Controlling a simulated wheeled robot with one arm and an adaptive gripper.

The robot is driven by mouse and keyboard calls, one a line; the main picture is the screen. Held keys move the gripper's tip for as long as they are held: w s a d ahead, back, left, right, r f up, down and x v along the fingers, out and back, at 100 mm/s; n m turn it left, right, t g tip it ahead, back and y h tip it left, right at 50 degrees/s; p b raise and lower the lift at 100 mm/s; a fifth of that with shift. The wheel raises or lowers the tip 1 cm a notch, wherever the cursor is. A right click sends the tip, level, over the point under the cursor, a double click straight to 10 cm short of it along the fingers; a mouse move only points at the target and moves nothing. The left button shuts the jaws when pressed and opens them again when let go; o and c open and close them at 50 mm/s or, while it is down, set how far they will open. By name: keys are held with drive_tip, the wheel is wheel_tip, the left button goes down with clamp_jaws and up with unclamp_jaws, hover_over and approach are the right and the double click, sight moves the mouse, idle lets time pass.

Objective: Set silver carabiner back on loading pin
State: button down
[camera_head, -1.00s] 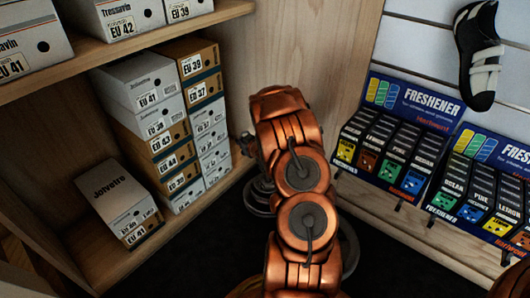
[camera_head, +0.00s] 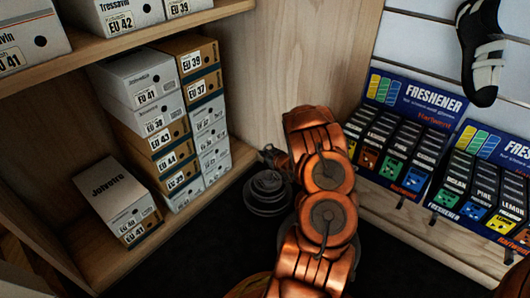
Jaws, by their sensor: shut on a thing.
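My copper-coloured arm rises from the bottom centre and hides much of the view behind it. A small dark part of my gripper (camera_head: 274,157) shows left of the arm's upper end. It is shut on what I take to be the silver carabiner, which is too dark and small to make out. A stack of round grey metal weights (camera_head: 267,194) stands on the dark floor just below and left of the gripper, touching or near the arm in the picture. The loading pin itself is not clear; it is probably at this stack, partly behind the gripper.
Shoe boxes (camera_head: 172,130) fill the wooden shelf at left, with one box pile (camera_head: 113,195) in front.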

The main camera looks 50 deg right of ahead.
sight(265, 164)
drive_tip(key=shift+f+b, duration=0.9)
drive_tip(key=shift+f, duration=0.9)
drive_tip(key=shift+s+f, duration=0.1)
drive_tip(key=shift+f, duration=0.55)
idle(0.5)
drive_tip(key=c, duration=1.6)
unclamp_jaws()
drive_tip(key=shift+o, duration=0.2)
drive_tip(key=v, duration=1.1)
drive_tip(key=shift+p, duration=0.4)
